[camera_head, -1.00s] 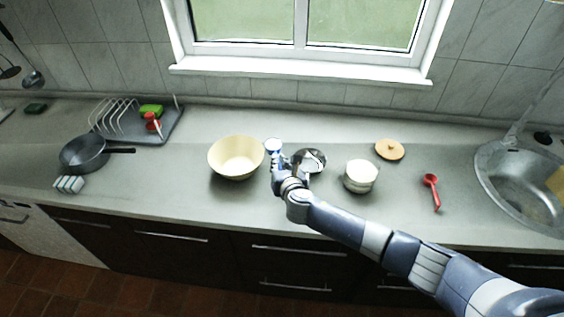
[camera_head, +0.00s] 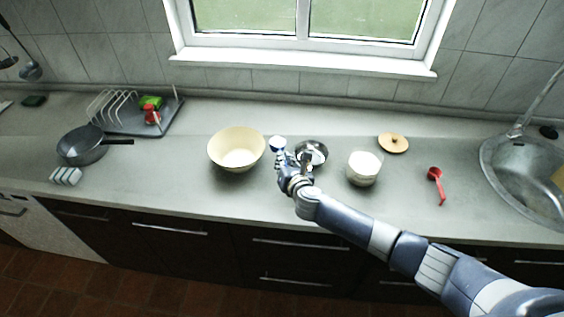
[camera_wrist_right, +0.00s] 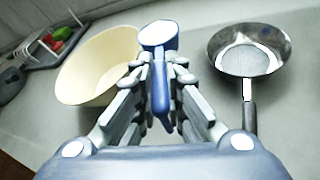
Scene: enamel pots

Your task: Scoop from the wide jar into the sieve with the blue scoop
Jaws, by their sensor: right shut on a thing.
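My right gripper (camera_head: 284,161) is shut on the blue scoop (camera_wrist_right: 157,78). The scoop's pale bowl (camera_head: 277,143) is held up between the cream bowl and the sieve; whether it holds anything I cannot tell. The metal sieve (camera_head: 318,148) lies just right of the gripper, partly hidden by it. In the right wrist view the sieve (camera_wrist_right: 274,40) is to the right of the gripper, its dark handle pointing towards me. The wide jar (camera_head: 363,175), clear with white contents, stands open further right. My left gripper is not in view.
A cream bowl (camera_head: 222,152) stands left of the scoop. A wooden lid (camera_head: 393,143) and a red scoop (camera_head: 436,180) lie right of the jar, before the sink (camera_head: 500,180). A pan (camera_head: 82,146) and a dish rack (camera_head: 165,124) are far left.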

